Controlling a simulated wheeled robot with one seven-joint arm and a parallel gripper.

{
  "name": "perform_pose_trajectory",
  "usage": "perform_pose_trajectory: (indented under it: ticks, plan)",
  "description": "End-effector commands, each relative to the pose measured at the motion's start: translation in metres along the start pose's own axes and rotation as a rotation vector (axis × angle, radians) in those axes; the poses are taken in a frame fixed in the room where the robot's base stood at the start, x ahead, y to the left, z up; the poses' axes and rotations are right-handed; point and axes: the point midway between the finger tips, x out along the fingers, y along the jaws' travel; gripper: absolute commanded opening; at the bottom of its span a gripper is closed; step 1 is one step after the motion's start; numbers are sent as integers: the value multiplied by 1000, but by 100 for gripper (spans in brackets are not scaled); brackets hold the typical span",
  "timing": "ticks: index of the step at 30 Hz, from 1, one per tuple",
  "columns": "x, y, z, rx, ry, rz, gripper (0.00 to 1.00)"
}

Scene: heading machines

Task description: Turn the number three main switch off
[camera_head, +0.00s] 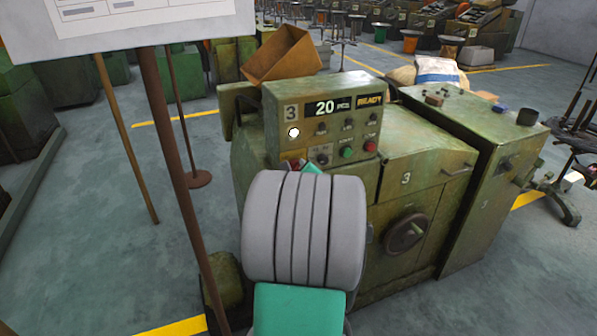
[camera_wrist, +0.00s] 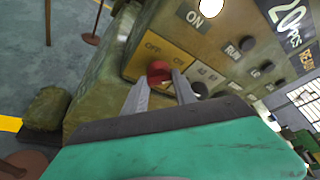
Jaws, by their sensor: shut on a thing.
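The main switch is a red knob (camera_wrist: 158,72) on a yellow plate (camera_wrist: 150,47) lettered OFF and ON. My gripper (camera_wrist: 162,80) is shut on the red knob, one grey finger on each side. The knob's exact turned position is hard to tell. In the head view my arm hides most of the gripper and the switch.
Green (camera_head: 347,153) and red (camera_head: 370,146) buttons are on the same panel. A signboard (camera_head: 130,25) on a rusty post (camera_head: 180,170) stands at the left, close to my arm.

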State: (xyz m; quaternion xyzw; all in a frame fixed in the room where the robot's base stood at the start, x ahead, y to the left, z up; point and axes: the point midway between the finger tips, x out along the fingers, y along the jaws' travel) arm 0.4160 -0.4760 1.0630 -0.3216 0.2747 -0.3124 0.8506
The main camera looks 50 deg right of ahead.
Motion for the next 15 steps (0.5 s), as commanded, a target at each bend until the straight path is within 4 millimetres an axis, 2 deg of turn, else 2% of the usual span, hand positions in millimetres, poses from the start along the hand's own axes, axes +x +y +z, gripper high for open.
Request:
perform_pose_trajectory:
  ticks: [8,15]
  plan:
    - [2,6,-4,-109,-3,-46,0]
    - [3,10,-7,-290,-3,-123,0]
